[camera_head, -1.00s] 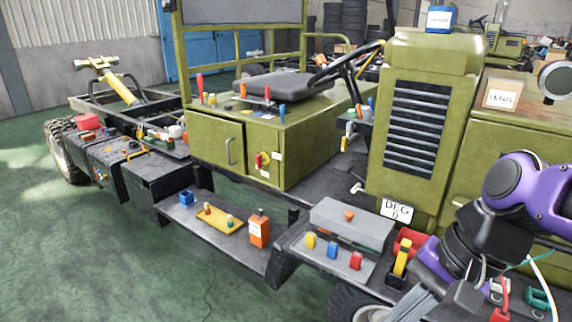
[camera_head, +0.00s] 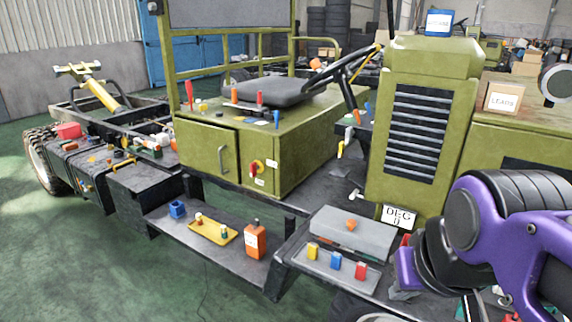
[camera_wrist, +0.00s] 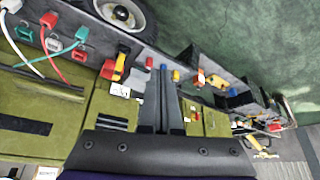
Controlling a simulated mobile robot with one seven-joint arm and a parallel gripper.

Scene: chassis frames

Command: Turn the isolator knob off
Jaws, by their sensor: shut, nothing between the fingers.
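The isolator knob (camera_head: 257,167) is a small red handle on a yellow round plate. It sits on the front of the olive-green cabinet (camera_head: 285,160) under the seat, right of the door with the grey handle. Its exact turn position is too small to read. In the wrist view a small red and yellow spot on green may be this knob, but I cannot be sure. My gripper (camera_wrist: 163,72) shows in the wrist view with its two dark fingers together and nothing between them. In the head view my purple arm is at the lower right, well away from the knob, and the fingertips are not clearly visible.
A low dark step holds a blue box (camera_head: 177,209), a yellow tray (camera_head: 213,229) and an orange bottle (camera_head: 255,241). A grey box (camera_head: 352,233) and coloured blocks stand nearer my arm. The green grille column (camera_head: 420,140) rises behind. Green floor is open at left.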

